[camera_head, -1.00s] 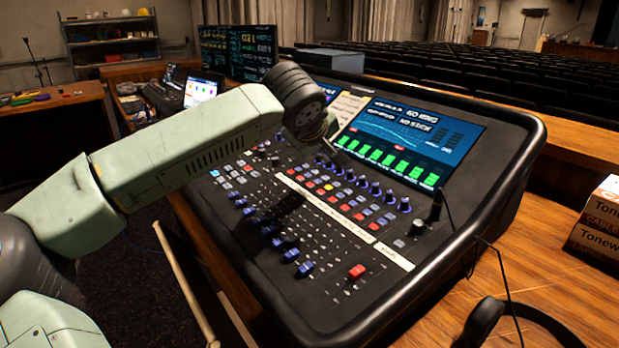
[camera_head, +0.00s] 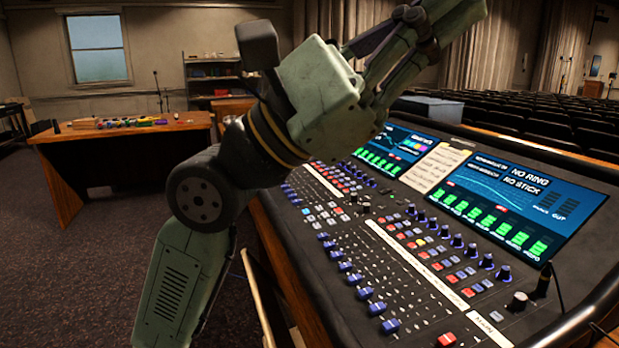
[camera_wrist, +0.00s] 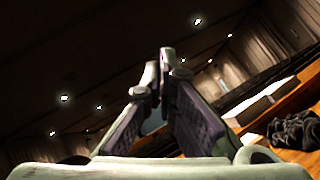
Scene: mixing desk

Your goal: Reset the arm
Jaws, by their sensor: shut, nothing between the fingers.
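My gripper (camera_head: 408,38) is raised above the far side of the mixing desk (camera_head: 400,285) in the head view, pointing up and to the right. It touches nothing. In the wrist view the two fingers (camera_wrist: 165,62) converge at their tips, with nothing held between them. My arm is folded upright at the left of the desk. The desk has rows of faders, coloured buttons and knobs, and a lit screen (camera_head: 530,200) with green bars.
A wooden table (camera_head: 125,130) with coloured items stands back left. A shelf unit (camera_head: 210,75) is against the far wall. Rows of dark seats (camera_head: 510,120) fill the back right. The wrist view shows white-topped boxes (camera_wrist: 262,100) and a dark coiled bundle (camera_wrist: 295,130).

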